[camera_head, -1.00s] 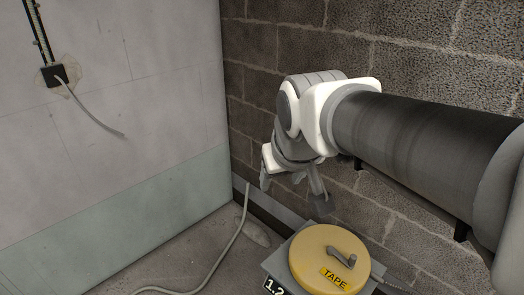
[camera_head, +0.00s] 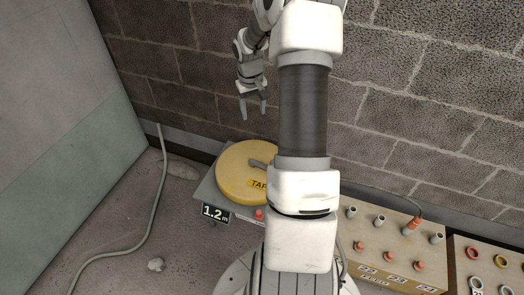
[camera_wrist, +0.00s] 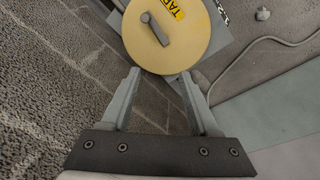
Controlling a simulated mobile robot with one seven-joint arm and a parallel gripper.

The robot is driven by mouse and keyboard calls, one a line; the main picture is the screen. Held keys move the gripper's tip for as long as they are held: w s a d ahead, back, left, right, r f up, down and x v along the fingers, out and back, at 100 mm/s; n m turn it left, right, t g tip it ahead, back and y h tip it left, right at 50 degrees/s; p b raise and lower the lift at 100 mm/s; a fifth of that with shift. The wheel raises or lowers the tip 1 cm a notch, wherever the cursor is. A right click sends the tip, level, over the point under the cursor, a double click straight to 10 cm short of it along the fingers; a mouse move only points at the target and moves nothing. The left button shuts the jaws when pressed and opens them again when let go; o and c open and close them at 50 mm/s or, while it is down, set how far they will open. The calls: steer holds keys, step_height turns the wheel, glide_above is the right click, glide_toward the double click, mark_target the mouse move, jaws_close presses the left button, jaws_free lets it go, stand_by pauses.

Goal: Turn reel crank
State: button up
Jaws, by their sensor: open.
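The reel is a round yellow disc (camera_head: 238,172) marked TAPE, lying on a grey base labelled 1.2. My arm hides its right part in the head view. Its grey crank (camera_head: 258,164) lies across the top, partly hidden by my arm there. In the wrist view the whole crank (camera_wrist: 154,27) shows on the yellow reel (camera_wrist: 185,45), at the top of the picture. My gripper (camera_head: 254,116) is open and empty, fingers pointing down, above and behind the reel near the brick wall. In the wrist view the fingertips (camera_wrist: 160,74) reach toward the reel's near edge, apart from the crank.
A beige box (camera_head: 385,245) with several conduit stubs stands right of the reel, and another box (camera_head: 490,262) with coloured rings is beyond it. A grey cable (camera_head: 150,215) runs over the floor at left. The brick wall (camera_head: 420,90) is close behind my gripper.

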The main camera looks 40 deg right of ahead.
steer(key=s+d+f+m+g+y, duration=0.1)
steer(key=s+d+f, duration=0.15)
steer(key=f, duration=0.25)
steer(key=s+d+f, duration=0.1)
steer(key=d+f, duration=0.2)
steer(key=f, duration=0.2)
steer(key=f+b, duration=0.2)
steer(key=f, duration=0.6)
steer(key=f+b, duration=0.2)
steer(key=f, duration=0.7)
steer(key=shift+s+d+f, duration=0.2)
steer(key=shift+f, duration=0.05)
jaws_close()
